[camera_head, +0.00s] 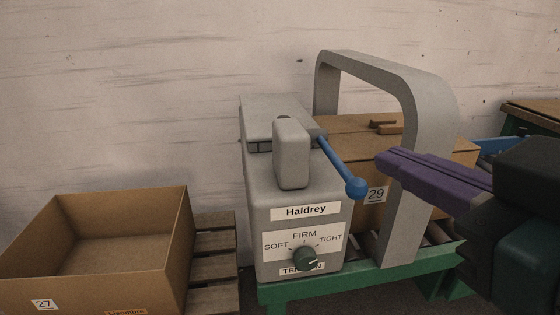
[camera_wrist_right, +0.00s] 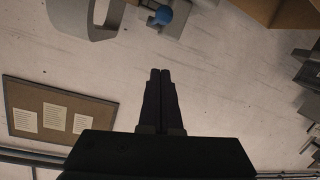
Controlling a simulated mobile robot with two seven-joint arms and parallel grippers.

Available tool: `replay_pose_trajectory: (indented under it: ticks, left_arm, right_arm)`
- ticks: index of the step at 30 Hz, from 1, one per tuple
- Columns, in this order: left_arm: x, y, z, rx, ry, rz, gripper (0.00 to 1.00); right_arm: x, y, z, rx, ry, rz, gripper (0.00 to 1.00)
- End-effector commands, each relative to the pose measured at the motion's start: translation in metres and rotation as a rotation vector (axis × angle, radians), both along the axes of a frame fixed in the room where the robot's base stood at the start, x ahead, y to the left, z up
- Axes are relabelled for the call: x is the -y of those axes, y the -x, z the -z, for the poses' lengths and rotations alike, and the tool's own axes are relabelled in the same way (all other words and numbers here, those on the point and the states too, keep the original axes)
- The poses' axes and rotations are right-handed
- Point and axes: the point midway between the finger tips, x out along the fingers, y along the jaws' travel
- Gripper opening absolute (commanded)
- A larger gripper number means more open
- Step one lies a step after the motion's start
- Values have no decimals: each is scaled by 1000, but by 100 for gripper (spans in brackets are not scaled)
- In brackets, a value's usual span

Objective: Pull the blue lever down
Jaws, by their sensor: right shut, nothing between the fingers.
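The blue lever (camera_head: 342,166) sticks out from the right side of the grey Haldrey machine (camera_head: 258,180). It slants down to the right and ends in a round blue knob (camera_head: 357,188). My right gripper (camera_head: 384,160), with purple fingers, is shut and empty, just right of the knob and slightly above it, with a gap between them in the picture. In the right wrist view the shut fingers (camera_wrist_right: 160,72) point toward the top, and the blue knob (camera_wrist_right: 163,16) shows beyond their tips, apart from them. My left gripper is out of view.
A grey arch (camera_head: 430,110) stands behind and right of the lever, over a closed carton (camera_head: 372,215) labelled 29. An open carton (camera_head: 178,240) sits at the left by a wooden pallet (camera_head: 215,268). A dial (camera_head: 305,258) is on the machine's front.

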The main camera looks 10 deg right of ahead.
Motion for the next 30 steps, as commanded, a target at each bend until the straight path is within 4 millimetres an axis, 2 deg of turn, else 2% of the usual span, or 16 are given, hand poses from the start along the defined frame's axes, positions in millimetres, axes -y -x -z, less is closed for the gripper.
replay_pose_trajectory:
  ticks: [11, 15, 20, 30]
  left_arm:
    - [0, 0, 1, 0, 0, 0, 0]
    - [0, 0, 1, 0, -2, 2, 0]
    - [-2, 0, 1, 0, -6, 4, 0]
    - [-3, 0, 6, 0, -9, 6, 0]
  right_arm:
    - [-1, -1, 0, 5, 1, -2, 0]
    - [-1, -8, 2, 5, 1, -2, 0]
    - [-5, -31, 5, 8, 1, -2, 0]
    - [-13, -93, 19, 5, 1, -1, 0]
